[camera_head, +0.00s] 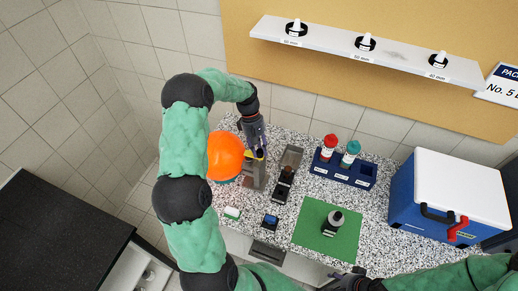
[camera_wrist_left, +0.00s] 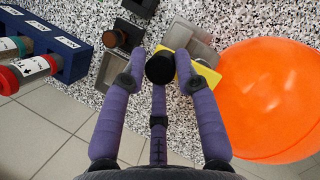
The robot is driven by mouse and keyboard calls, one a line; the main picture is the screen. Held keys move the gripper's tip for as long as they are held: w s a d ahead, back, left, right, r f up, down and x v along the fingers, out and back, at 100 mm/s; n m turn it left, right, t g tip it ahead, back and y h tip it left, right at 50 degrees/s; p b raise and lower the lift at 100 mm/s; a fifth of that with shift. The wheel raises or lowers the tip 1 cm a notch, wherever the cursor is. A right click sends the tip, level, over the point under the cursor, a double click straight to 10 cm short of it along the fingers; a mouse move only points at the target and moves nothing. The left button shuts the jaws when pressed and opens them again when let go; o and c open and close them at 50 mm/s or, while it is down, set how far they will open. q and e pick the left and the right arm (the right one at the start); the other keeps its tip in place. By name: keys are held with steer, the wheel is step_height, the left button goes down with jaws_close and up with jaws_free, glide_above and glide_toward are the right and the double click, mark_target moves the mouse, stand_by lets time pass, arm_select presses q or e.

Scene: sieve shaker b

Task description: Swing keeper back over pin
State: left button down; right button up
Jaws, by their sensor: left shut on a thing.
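My left gripper (camera_head: 257,151) reaches down from the left arm to a grey metal stand (camera_head: 252,177). In the left wrist view my left gripper (camera_wrist_left: 160,78) is shut on a round black knob (camera_wrist_left: 160,67), with the fingers on either side of it. A yellow part (camera_wrist_left: 207,76), which looks like the keeper, lies beside the knob over the grey stand (camera_wrist_left: 190,40). I cannot make out the pin; the fingers and knob hide part of the stand. My right gripper (camera_head: 346,281) is at the bottom edge, away from the stand, its jaws unclear.
An orange dome (camera_head: 226,154) stands close left of the stand. A dark holder (camera_head: 283,190) is just right of it. A blue rack (camera_head: 342,170) holds red- and teal-capped jars. A green mat (camera_head: 311,238) carries a grey item. A blue cool box (camera_head: 440,205) stands right.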

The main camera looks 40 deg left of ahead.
arm_select(q)
steer(key=shift+s+d+f+m+g, duration=0.15)
steer(key=shift+d+m+g, duration=0.2)
steer(key=shift+m, duration=0.45)
steer(key=shift+a, duration=0.1)
steer(key=c, duration=1)
jaws_free()
steer(key=shift+s, duration=0.1)
steer(key=shift+a, duration=0.1)
steer(key=shift+w+a+r, duration=0.2)
steer(key=shift+w+r, duration=0.05)
steer(key=shift+r, duration=0.25)
steer(key=v, duration=1.1)
steer(key=shift+s+d, duration=0.1)
steer(key=shift+d, duration=0.05)
